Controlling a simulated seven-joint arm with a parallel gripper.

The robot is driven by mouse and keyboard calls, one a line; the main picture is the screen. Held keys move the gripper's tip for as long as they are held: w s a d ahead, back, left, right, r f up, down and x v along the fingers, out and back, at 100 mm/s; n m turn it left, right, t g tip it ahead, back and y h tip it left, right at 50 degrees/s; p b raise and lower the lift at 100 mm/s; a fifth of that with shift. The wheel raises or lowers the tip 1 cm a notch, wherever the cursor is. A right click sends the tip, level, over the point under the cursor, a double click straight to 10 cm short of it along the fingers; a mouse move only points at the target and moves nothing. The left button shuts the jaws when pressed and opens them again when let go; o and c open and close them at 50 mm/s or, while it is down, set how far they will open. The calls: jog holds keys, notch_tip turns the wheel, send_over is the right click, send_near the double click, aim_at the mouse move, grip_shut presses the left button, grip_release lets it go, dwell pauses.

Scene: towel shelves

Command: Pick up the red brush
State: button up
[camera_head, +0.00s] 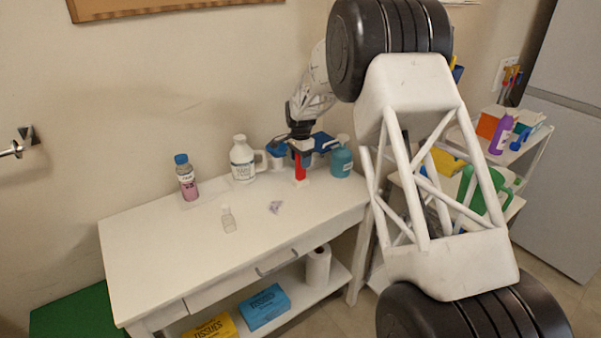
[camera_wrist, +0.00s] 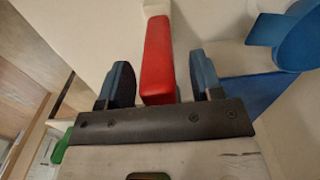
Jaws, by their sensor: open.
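The red brush (camera_head: 300,168) stands upright near the back right of the white table, its red handle up and a pale end at the tabletop. In the wrist view the red handle (camera_wrist: 158,62) lies between the two blue fingers. My gripper (camera_head: 301,148) is over the brush from above in the head view. In the wrist view my gripper (camera_wrist: 160,85) is open, with a gap on each side of the handle, wider on the right.
A white jug (camera_head: 242,160) and a pink bottle (camera_head: 186,178) stand left of the brush. A teal bottle (camera_head: 342,160) stands close on its right. A clear bottle (camera_head: 228,220) and a crumpled piece (camera_head: 276,207) lie in front. The table's left front (camera_head: 150,260) is clear.

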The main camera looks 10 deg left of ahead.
jog(key=shift+f, duration=0.45)
jog(key=c, duration=1)
jog(key=shift+r, duration=0.15)
jog(key=shift+r, duration=1.5)
jog(key=shift+s+d+r, duration=0.1)
jog(key=shift+s+r, duration=0.05)
jog(key=shift+s, duration=0.15)
jog(key=s+d, duration=0.2)
jog(key=s, duration=0.5)
jog(key=s+d+r, duration=0.1)
jog(key=s+d, duration=0.2)
jog(key=s, duration=0.4)
jog(key=shift+s+d+r, duration=0.15)
jog(key=shift+d+r, duration=0.05)
jog(key=shift+d, duration=0.05)
